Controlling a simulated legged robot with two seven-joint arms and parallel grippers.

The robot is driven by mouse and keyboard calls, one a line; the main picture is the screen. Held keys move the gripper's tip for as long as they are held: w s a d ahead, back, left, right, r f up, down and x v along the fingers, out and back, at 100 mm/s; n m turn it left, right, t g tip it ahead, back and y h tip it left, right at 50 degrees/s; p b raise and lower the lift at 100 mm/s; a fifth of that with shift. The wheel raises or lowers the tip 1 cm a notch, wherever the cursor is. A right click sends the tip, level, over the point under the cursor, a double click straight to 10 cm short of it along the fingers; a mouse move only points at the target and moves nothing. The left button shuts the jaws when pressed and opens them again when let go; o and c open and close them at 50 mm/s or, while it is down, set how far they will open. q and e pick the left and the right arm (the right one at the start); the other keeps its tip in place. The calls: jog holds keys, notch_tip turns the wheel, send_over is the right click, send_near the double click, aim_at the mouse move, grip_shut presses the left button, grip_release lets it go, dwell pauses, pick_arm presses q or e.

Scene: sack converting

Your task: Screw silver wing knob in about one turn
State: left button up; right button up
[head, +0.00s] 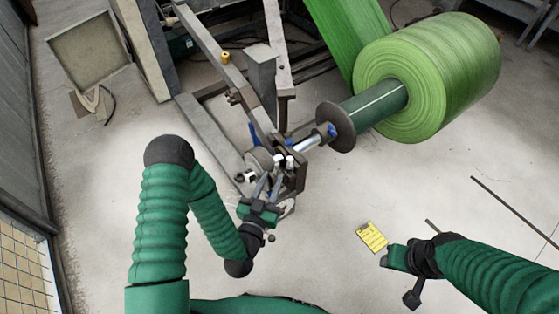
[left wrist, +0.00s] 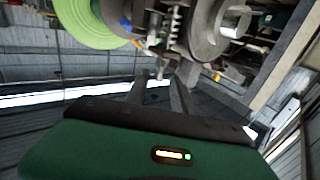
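My left gripper (head: 270,181) is at the metal bracket at the near end of the roll's shaft. Its two dark fingers stand apart with a gap between them. In the left wrist view the fingers (left wrist: 160,84) point up at the machine. A small silver part (left wrist: 160,68), which may be the wing knob, shows just beyond the fingertips; I cannot tell whether they touch it. In the head view the knob cannot be told apart from the other small bright parts at the bracket. My right gripper (head: 388,254) is at lower right, away from the machine; its fingers are unclear.
A large green roll (head: 430,80) sits on the shaft (head: 310,140), behind a dark disc (head: 336,127). Grey frame beams (head: 215,50) stand left of it. A yellow card (head: 372,237) shows beside my right gripper.

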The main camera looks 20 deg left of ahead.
aim_at(278, 162)
pick_arm(q)
jog(key=w+b, duration=0.1)
jog(key=w, duration=0.6)
jog(key=shift+w+b, duration=0.35)
jog(key=shift+w+d, duration=0.1)
jog(key=shift+w, duration=0.4)
grip_shut()
